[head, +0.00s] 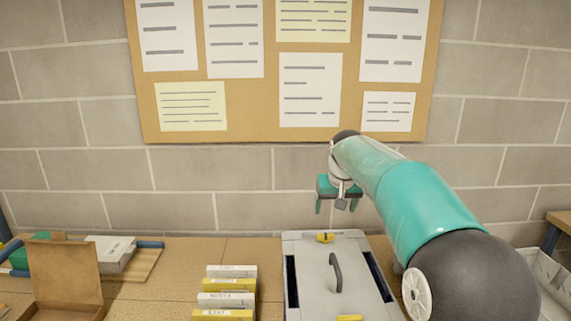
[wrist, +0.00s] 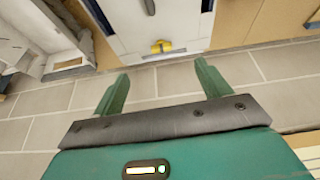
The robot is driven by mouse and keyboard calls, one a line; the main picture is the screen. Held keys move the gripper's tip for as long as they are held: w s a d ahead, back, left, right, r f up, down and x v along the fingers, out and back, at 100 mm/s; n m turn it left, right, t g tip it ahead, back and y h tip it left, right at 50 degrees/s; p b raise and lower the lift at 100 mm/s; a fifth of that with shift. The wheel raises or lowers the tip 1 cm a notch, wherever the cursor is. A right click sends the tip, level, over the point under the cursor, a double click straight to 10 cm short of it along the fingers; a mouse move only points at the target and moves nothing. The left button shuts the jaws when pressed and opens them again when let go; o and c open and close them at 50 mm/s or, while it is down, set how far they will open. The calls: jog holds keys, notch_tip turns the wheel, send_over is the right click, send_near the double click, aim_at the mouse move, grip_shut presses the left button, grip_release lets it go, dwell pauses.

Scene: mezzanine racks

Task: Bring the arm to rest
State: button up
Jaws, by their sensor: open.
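My gripper (head: 338,204) hangs at the end of my teal arm, in front of the block wall and above the far end of a grey lidded case. In the wrist view my gripper (wrist: 157,90) shows two green fingers spread wide apart with nothing between them. The fingers touch nothing. The arm reaches out from the lower right of the head view, bent down at the wrist.
The grey case (head: 313,262) has a dark handle (head: 336,272) and a yellow latch (head: 324,238). Several white and yellow boxes (head: 228,285) stand left of it. An open cardboard box (head: 65,275) is farther left. A pinboard (head: 240,119) hangs behind.

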jog(key=s+r, duration=0.3)
jog(key=s, duration=1.8)
jog(key=s+f, duration=0.4)
jog(key=s, duration=0.5)
jog(key=s+f, duration=0.4)
jog(key=s, duration=0.5)
jog(key=shift+d+f+t, duration=0.2)
jog(key=shift+d+t, duration=0.1)
jog(key=shift+t, duration=0.1)
